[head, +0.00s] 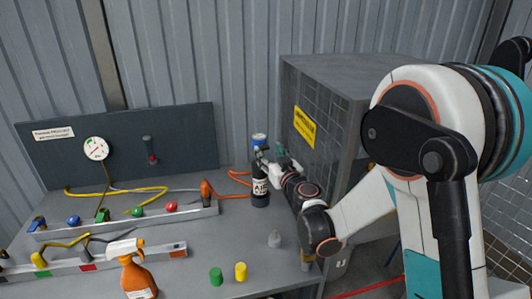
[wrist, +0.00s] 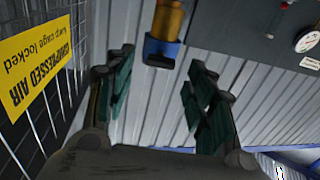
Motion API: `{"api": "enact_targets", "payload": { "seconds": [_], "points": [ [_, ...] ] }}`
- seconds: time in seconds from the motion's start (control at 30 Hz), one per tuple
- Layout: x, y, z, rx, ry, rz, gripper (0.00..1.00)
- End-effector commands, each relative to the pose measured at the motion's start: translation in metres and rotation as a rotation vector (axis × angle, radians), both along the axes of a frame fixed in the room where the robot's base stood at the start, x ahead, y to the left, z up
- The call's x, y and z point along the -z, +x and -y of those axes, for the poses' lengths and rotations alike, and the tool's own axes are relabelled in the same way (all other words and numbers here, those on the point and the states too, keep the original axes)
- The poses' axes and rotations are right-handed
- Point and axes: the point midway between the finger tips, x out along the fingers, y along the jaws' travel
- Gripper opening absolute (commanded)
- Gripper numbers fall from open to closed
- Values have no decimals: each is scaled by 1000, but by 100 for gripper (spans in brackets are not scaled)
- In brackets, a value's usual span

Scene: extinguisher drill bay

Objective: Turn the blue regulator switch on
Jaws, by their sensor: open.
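A black air cylinder (head: 260,187) stands upright at the bench's right end, with a blue-and-white fitting (head: 259,140) on top. In the wrist view, a blue block with a brass-coloured part (wrist: 163,50) shows just beyond the fingertips, near the gap between them; it looks like the regulator, but its switch position cannot be made out. My gripper (head: 272,157) is beside the cylinder's top in the head view, partly covering it. In the wrist view my gripper (wrist: 161,62) has its two green fingers apart, with nothing between them.
A grey mesh cage (head: 335,130) with a yellow sign stands close to the right of my gripper. A panel with a gauge (head: 96,148) is at the back left. Rails with coloured knobs (head: 137,211), hoses, an orange spray bottle (head: 136,272) and small green and yellow cylinders (head: 241,271) occupy the bench.

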Motion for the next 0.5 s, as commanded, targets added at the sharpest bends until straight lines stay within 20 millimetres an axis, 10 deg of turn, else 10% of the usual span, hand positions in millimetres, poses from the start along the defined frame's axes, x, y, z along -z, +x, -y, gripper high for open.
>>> {"api": "enact_targets", "payload": {
  "seconds": [0.5],
  "points": [
    [0,29,-13,1,0,0,50]
  ]
}}
